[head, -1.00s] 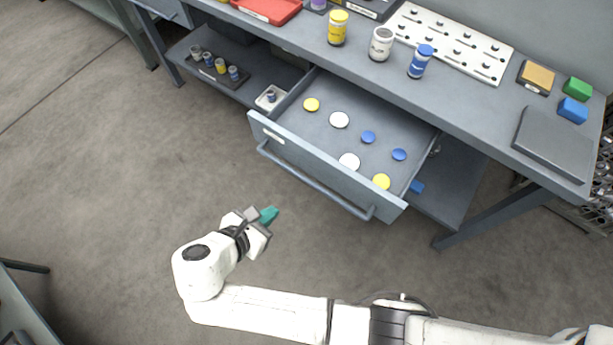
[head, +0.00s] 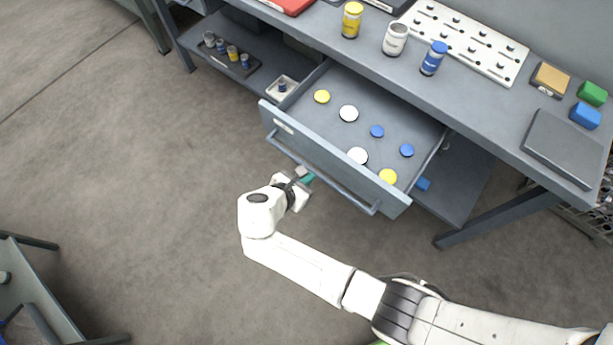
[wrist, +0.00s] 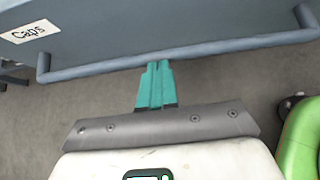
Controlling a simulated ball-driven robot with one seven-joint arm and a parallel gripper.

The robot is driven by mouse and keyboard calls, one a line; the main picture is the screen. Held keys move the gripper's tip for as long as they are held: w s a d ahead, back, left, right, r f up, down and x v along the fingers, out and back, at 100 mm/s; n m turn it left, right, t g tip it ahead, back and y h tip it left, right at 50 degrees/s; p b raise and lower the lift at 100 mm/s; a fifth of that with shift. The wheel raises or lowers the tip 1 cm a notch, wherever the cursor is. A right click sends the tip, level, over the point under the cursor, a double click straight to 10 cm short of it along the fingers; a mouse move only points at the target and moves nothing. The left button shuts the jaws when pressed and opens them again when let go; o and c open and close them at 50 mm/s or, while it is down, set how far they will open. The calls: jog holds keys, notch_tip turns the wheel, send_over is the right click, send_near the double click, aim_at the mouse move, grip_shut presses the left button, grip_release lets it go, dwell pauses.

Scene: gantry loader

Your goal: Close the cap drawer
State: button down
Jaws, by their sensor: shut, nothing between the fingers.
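The cap drawer (head: 335,165) stands pulled out from under the bench in the head view. Yellow, white and blue caps lie inside it. In the wrist view its front (wrist: 150,28) bears a "Caps" label (wrist: 29,31). A long bar handle (head: 320,175) runs along the front; it also crosses the wrist view (wrist: 230,46). My gripper (head: 310,177) is shut and empty, with its teal fingertips at the handle. In the wrist view the fingertips (wrist: 158,68) reach the lower edge of the bar. I cannot tell whether they touch it.
The bench top (head: 480,105) above carries a yellow jar (head: 352,20), a white jar (head: 395,39), a blue jar (head: 434,58) and a pegged white board (head: 465,38). A lower shelf (head: 205,50) is left of the drawer. Open floor lies in front.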

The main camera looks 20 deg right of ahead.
jog(key=shift+d, duration=0.1)
dwell(0.3)
jog(key=b, duration=0.1)
send_over(359, 125)
jog(key=shift+s+a+f, duration=0.1)
jog(key=shift+s+a, duration=0.15)
jog(key=shift+a, duration=0.1)
jog(key=shift+w+d+b, duration=0.3)
jog(key=shift+d, duration=0.25)
jog(key=shift+w+r, duration=0.1)
jog(key=shift+r, duration=0.15)
jog(key=shift+r, duration=0.1)
jog(key=a, duration=0.1)
jog(key=s+a+p, duration=0.1)
jog(key=s+a+r+p, duration=0.1)
jog(key=a, duration=0.1)
jog(key=shift+s+a, duration=0.1)
jog(key=shift+s, duration=0.15)
jog(key=p+v, duration=0.1)
jog(key=v, duration=0.8)
